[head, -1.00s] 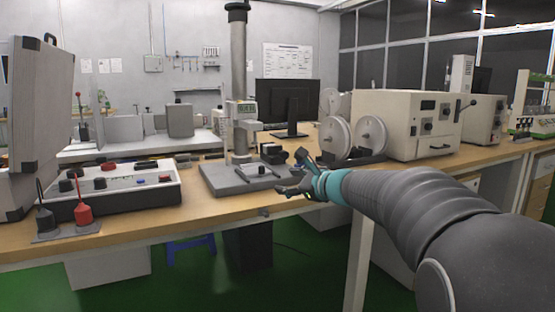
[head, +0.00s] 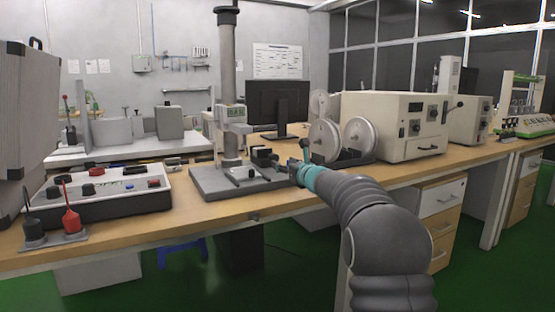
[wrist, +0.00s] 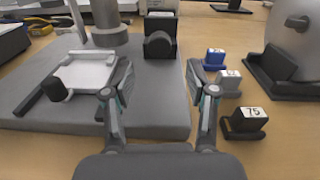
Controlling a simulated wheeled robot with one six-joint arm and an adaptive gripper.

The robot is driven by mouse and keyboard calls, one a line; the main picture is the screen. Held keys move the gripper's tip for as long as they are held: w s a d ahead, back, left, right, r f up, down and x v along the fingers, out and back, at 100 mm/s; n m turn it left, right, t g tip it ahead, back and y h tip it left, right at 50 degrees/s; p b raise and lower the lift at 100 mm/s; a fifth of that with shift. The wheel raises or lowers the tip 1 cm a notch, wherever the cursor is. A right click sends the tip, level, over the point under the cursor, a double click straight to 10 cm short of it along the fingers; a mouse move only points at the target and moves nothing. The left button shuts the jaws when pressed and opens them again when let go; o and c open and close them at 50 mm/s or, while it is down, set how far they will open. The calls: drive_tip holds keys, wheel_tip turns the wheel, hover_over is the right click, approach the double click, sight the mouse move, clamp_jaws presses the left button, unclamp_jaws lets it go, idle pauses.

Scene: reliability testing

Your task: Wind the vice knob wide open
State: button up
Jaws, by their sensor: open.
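A dark block with a round black knob-like face (wrist: 159,45) stands on the grey base plate (wrist: 150,105), ahead of my gripper in the wrist view; it looks like the vice. In the head view the dark block (head: 264,156) sits on the same plate, right of the column. A flat silver piece (wrist: 88,76) with a black handle (wrist: 56,89) lies left of my left finger. My gripper (wrist: 158,74) is open and empty, its fingers spread, short of the round face and apart from it. In the head view my gripper (head: 297,170) is at the plate's right end, partly hidden.
Small numbered blocks, blue (wrist: 214,58), grey (wrist: 228,81) and black (wrist: 244,122), stand to the right of my gripper. A wheeled machine (head: 325,142) is beyond them. The tall column (head: 228,90) rises behind the plate. A control box (head: 100,193) sits at left.

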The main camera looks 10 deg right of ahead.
sight(276, 159)
drive_tip(key=shift+p+x, duration=0.65)
drive_tip(key=shift+x, duration=2)
clamp_jaws()
